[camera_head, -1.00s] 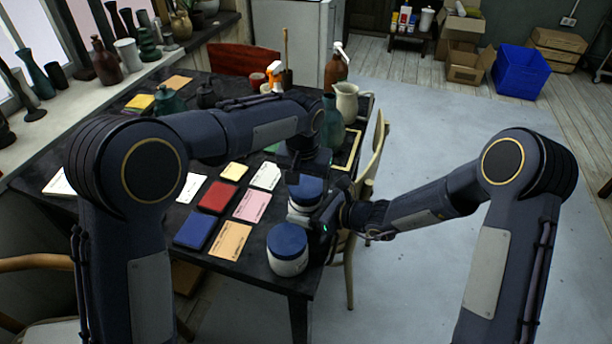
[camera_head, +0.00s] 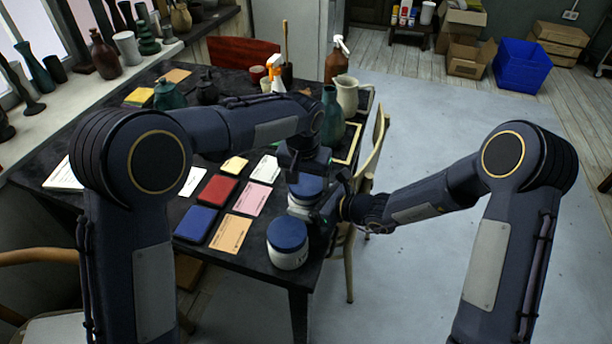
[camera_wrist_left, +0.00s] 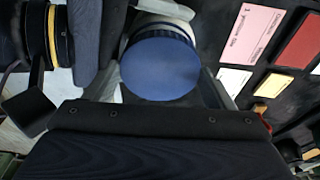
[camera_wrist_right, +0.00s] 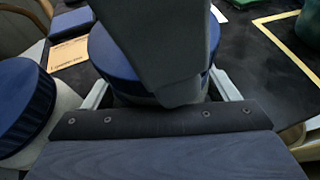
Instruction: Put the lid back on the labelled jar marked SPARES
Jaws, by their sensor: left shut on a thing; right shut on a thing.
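A pale jar (camera_head: 298,207) stands at the table's near right corner, its label not readable. A blue lid (camera_head: 306,188) is over its mouth; it also shows in the left wrist view (camera_wrist_left: 160,70) and the right wrist view (camera_wrist_right: 108,52). I cannot tell whether it is fully seated. My left gripper (camera_head: 304,178) is above, shut on the lid, with a finger on either side. My right gripper (camera_head: 322,213) comes from the right, shut on the jar body, largely hidden behind my left gripper in the right wrist view.
A second jar with a blue lid (camera_head: 287,238) stands close by at the near edge. Cards and boxes, such as a red one (camera_head: 216,190), lie to the left. A green vase (camera_head: 331,118) and pale jug (camera_head: 346,95) stand behind. A chair (camera_head: 372,165) is right of the table.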

